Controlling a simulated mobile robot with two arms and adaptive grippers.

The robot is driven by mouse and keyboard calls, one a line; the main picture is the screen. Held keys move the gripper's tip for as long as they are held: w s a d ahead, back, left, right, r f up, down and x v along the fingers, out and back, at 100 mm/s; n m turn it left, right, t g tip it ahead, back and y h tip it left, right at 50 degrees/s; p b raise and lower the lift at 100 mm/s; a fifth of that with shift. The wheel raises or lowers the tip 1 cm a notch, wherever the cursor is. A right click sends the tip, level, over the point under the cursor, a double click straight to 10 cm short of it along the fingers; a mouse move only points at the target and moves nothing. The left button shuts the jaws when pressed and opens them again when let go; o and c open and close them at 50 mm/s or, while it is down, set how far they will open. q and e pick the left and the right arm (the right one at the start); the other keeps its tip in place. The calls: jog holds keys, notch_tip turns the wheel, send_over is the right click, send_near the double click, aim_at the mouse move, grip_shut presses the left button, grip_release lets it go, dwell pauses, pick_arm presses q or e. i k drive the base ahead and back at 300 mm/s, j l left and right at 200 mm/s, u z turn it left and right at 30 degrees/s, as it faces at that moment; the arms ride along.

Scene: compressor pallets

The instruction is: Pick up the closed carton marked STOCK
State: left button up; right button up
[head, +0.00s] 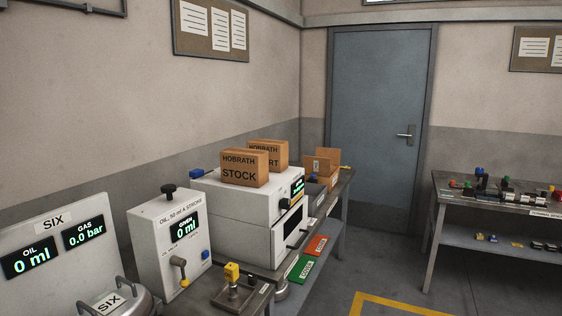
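The closed carton marked STOCK (241,169) is a brown box with HOBRATH STOCK printed on its front. It sits upright on top of the white cabinet (229,201) on the bench along the left wall. A second brown carton (270,150) stands just behind it, partly hidden, with letters ending in RT visible. Neither of my grippers shows in the head view.
An open carton (321,165) stands further back. An oil dispenser (170,247) and the SIX panel (50,250) are at front left. Green (301,268) and red (317,245) labelled items lie below. A second bench (500,205) is at right. Floor between benches looks clear.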

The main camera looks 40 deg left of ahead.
aim_at(241, 166)
jog(key=i+u, duration=0.15)
jog(key=i, duration=0.35)
jog(key=i+l+u, duration=0.1)
jog(key=i, duration=0.4)
jog(key=i+l+u, duration=0.15)
jog(key=i, duration=0.35)
jog(key=i+l+u, duration=0.1)
jog(key=i+l, duration=0.15)
jog(key=i, duration=0.2)
